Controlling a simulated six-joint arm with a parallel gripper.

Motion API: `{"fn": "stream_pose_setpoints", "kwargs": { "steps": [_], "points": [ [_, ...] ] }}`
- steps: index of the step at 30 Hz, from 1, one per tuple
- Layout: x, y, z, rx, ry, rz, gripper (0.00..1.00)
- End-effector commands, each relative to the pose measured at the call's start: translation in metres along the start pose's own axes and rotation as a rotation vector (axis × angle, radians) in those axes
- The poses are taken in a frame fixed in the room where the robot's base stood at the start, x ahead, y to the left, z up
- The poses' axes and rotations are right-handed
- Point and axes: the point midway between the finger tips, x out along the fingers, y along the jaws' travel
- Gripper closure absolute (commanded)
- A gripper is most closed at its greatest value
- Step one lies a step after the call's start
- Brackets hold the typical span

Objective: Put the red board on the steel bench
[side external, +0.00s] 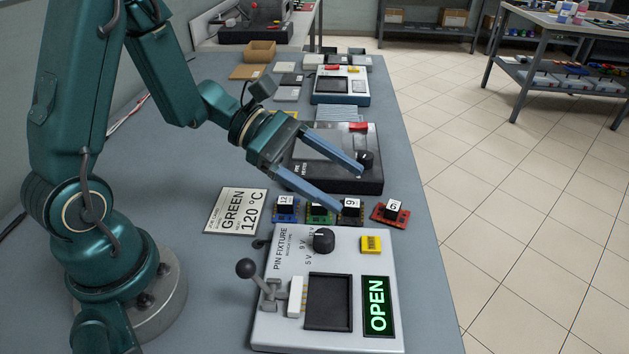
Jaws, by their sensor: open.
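The red board (390,214), with a black block marked 6, lies on the grey bench (424,262) near its right edge. It is the rightmost of a row of small boards. My gripper (350,190) is open and empty, with its two long blue fingers spread apart above the row and a little left of the red board. It does not touch the red board. The lower finger partly covers the green and black boards.
A blue board (285,209), a green board (319,218) and a black board (350,212) stand left of the red one. A pin fixture (345,245) showing OPEN lies in front, a dark device (368,187) behind. A card (236,211) reads GREEN 120 °C.

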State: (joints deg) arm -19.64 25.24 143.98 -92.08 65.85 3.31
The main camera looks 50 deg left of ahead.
Motion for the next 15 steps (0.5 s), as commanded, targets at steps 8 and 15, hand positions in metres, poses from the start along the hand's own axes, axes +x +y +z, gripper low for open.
{"fn": "stream_pose_setpoints", "kwargs": {
  "steps": [8, 15],
  "points": [
    [-0.019, -0.090, 0.052, 0.755, 0.147, -0.441, 0.26],
    [-0.066, -0.117, 0.035, 1.351, 0.441, -0.689, 0.26]
  ]
}}
